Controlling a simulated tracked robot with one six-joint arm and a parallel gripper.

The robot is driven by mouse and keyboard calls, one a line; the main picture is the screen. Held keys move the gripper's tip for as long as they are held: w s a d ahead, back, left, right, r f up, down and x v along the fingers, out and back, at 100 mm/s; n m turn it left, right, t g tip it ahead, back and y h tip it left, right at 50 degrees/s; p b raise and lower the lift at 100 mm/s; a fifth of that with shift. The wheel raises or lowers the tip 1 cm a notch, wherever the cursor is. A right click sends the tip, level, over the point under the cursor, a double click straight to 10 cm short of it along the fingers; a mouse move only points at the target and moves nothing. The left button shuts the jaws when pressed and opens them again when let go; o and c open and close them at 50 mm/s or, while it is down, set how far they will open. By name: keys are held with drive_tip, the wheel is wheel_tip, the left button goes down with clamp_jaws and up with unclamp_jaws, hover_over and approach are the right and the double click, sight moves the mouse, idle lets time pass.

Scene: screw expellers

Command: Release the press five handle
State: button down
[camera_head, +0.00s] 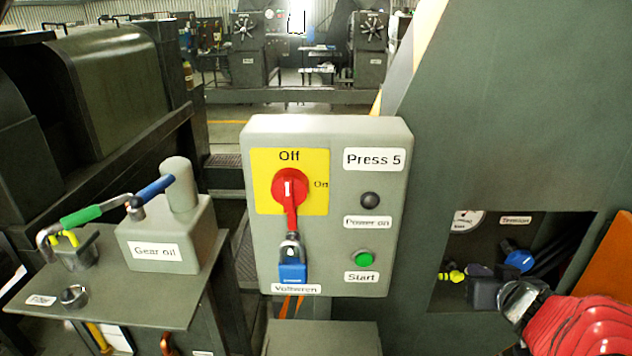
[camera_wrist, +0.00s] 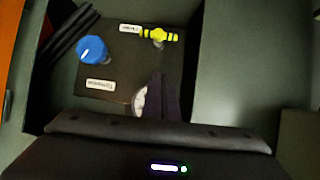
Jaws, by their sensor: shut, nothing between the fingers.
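The Press 5 panel (camera_head: 385,235) stands in the middle of the head view. Its red rotary handle (camera_head: 290,190) points down on a yellow plate, with a blue padlock (camera_head: 292,265) hanging at its lower end. In a recess to the right are a yellow handle (camera_head: 452,275) and a blue knob (camera_head: 518,260); the wrist view also shows the yellow handle (camera_wrist: 157,36) and blue knob (camera_wrist: 91,50). My gripper (camera_head: 485,285) is in front of this recess. Its dark fingers (camera_wrist: 160,95) look shut and empty, partly covering a gauge. Contact with the yellow handle cannot be told.
At left, a table (camera_head: 140,300) bears a gear oil can (camera_head: 165,235) and a green-handled lever (camera_head: 80,216). An orange panel (camera_head: 612,262) is at far right.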

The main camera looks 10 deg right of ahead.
drive_tip(key=shift+s+a+f+n+y, duration=0.4)
drive_tip(key=shift+a+y, duration=0.1)
drive_tip(key=shift+a, duration=0.1)
drive_tip(key=shift+w+f, duration=0.1)
drive_tip(key=shift+w, duration=0.05)
approach(454, 272)
drive_tip(key=shift+w+a+r, duration=0.85)
drive_tip(key=shift+w+a, duration=0.05)
drive_tip(key=shift+w, duration=1.15)
drive_tip(key=shift+w+d+f, duration=0.1)
drive_tip(key=shift+w+f, duration=0.15)
drive_tip(key=shift+f, duration=0.45)
drive_tip(key=shift+w+d+f, duration=0.1)
drive_tip(key=shift+w+f, duration=0.15)
drive_tip(key=shift+f, duration=0.4)
drive_tip(key=shift+w+d+f, duration=0.1)
drive_tip(key=shift+w+f, duration=0.15)
drive_tip(key=shift+f, duration=0.45)
